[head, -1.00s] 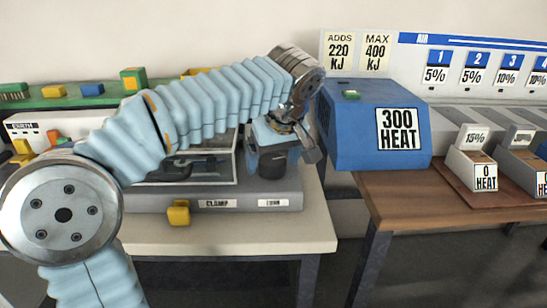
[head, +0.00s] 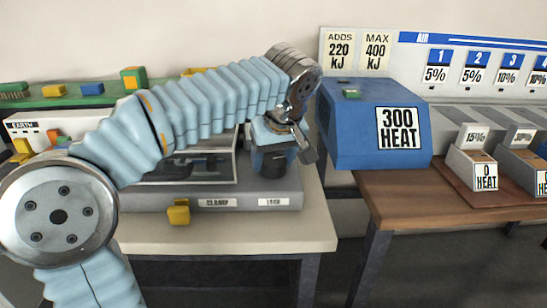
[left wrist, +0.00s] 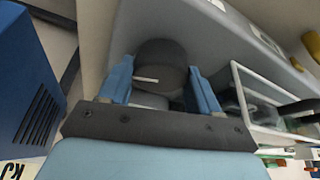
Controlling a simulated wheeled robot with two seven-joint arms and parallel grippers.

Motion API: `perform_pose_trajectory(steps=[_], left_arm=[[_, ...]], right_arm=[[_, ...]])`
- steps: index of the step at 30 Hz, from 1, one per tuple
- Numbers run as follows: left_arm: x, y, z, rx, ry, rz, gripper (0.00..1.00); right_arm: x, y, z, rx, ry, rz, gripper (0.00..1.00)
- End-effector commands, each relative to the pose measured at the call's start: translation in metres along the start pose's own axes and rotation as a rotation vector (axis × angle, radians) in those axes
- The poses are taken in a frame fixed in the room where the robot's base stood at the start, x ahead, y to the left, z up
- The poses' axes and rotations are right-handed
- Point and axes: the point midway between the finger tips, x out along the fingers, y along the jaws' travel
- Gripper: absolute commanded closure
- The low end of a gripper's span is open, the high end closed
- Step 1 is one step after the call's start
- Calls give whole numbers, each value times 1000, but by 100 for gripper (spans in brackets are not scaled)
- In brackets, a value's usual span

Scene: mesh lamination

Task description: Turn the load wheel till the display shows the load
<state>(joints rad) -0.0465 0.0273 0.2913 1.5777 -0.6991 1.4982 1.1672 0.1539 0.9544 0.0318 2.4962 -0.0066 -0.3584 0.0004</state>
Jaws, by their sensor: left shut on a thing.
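The load wheel (head: 273,170) is a dark round knob on the front of the grey press base, above a small label that looks like "LOAD" (head: 273,202). My left gripper (head: 272,154) reaches down over it, with blue fingers at its two sides. In the left wrist view the dark wheel (left wrist: 160,55) sits between the fingers of my left gripper (left wrist: 161,88), which is shut on it. A short white mark (left wrist: 147,79) shows on the wheel. I cannot make out a load display; my arm covers part of the press. My right gripper is out of view.
A blue box (head: 350,135) reading "300 HEAT" stands close to the right on a wooden table (head: 400,195). A yellow handle (head: 178,212) sticks out at the clamp label (head: 216,203). A gap separates the two tables. The pale table's front strip (head: 230,235) is clear.

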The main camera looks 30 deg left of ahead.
Motion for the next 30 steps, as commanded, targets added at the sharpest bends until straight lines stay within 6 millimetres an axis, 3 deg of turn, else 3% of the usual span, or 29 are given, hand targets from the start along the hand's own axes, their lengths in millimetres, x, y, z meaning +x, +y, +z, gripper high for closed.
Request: perform_pose_trajectory(steps=[30], left_arm=[[0, -4, -2, 663, 2, 277, 68]], right_arm=[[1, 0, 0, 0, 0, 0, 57]])
